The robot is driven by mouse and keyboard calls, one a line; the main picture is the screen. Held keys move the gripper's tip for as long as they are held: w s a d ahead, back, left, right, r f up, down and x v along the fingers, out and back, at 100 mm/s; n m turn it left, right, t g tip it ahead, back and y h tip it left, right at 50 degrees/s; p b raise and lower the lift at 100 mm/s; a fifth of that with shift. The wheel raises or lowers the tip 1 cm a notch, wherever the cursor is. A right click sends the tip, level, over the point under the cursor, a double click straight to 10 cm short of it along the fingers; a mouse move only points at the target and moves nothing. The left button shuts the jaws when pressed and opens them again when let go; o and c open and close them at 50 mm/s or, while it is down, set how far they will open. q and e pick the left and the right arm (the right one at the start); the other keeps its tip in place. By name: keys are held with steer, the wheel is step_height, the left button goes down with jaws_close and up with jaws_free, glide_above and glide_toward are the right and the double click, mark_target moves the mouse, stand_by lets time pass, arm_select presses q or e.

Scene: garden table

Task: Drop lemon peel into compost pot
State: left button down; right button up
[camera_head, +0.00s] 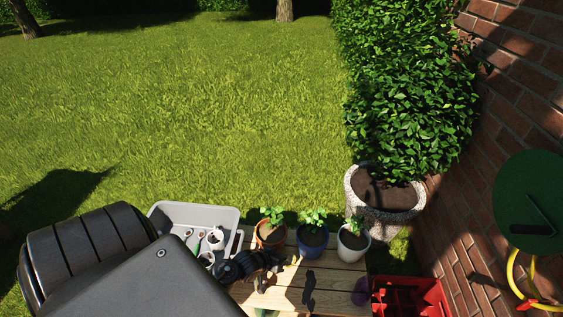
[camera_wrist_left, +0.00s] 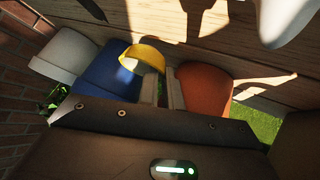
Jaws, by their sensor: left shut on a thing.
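The lemon peel (camera_wrist_left: 148,54) is a curved yellow piece in the left wrist view. My left gripper (camera_wrist_left: 162,90) is shut on it, at the tips of its fingers. In the head view the left gripper (camera_head: 276,262) hangs above the wooden table, just in front of the terracotta pot; the peel is hard to make out there. Three planted pots stand in a row: terracotta (camera_head: 270,237), blue (camera_head: 311,242) and white (camera_head: 352,243). They also show in the left wrist view: terracotta (camera_wrist_left: 205,90), blue (camera_wrist_left: 105,78), white (camera_wrist_left: 64,55). I cannot tell which is the compost pot.
A grey tray (camera_head: 232,214) with cups and tools is at left. A large stone planter (camera_head: 354,190) with dark soil stands behind the pots. The table (camera_head: 338,278) has bare boards in front.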

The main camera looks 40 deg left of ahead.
arm_select(q)
steer(key=s+d+r, duration=0.5)
steer(key=s+r, duration=0.6)
steer(key=s, duration=0.2)
